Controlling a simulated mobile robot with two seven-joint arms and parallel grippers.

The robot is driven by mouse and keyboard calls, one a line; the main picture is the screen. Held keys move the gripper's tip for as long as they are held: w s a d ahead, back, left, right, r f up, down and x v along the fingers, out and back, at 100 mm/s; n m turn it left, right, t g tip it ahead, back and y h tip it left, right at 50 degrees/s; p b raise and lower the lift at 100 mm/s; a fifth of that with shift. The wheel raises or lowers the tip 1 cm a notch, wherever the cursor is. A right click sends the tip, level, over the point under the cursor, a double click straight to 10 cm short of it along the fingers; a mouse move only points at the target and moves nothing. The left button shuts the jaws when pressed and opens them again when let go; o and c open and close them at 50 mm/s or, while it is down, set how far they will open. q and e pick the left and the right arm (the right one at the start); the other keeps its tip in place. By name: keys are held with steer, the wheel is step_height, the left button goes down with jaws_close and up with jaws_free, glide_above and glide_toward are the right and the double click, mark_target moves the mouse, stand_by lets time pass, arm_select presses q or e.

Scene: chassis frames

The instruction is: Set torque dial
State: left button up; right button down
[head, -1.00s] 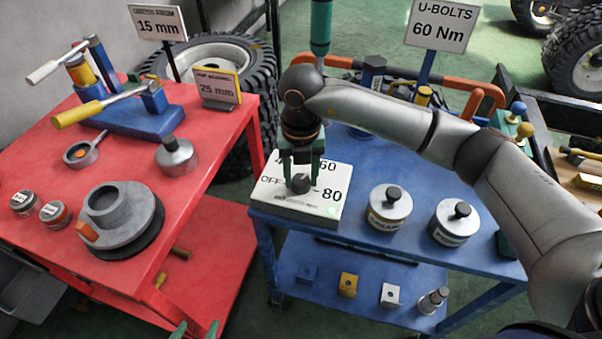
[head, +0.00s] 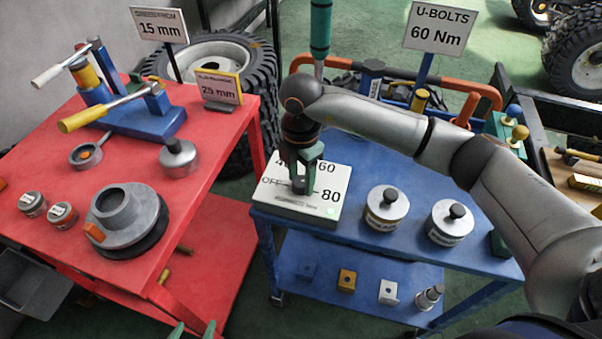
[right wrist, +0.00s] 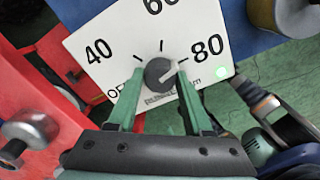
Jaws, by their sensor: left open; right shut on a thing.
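The torque dial box (head: 268,199), white with 40, 60, 80 and OFF marks, sits at the left front of the blue cart. Its dark round knob (right wrist: 158,73) is between the green fingers of my right gripper (head: 301,184), which is shut on it from above. In the right wrist view, a pale line on the knob points up and right, towards the 80 side. A green light (right wrist: 221,72) glows beside the 80. A sign (head: 440,27) reads U-BOLTS 60 Nm. My left gripper (head: 194,331) is open and empty at the bottom edge; only its tips show.
Two weight-like canisters (head: 386,208) (head: 452,223) stand right of the box on the blue cart (head: 350,155). The red table (head: 205,130) at left holds a press, a grey round fixture (head: 128,218) and small tins. An orange bar (head: 455,88) runs behind the cart.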

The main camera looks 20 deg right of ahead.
mark_target(301, 181)
steer(key=shift+m+p, duration=0.3)
steer(key=shift+m, duration=0.8)
steer(key=shift+c, duration=1.6)
jaws_free()
step_height(301, 181, up, 13)
steer(key=shift+f, duration=0.2)
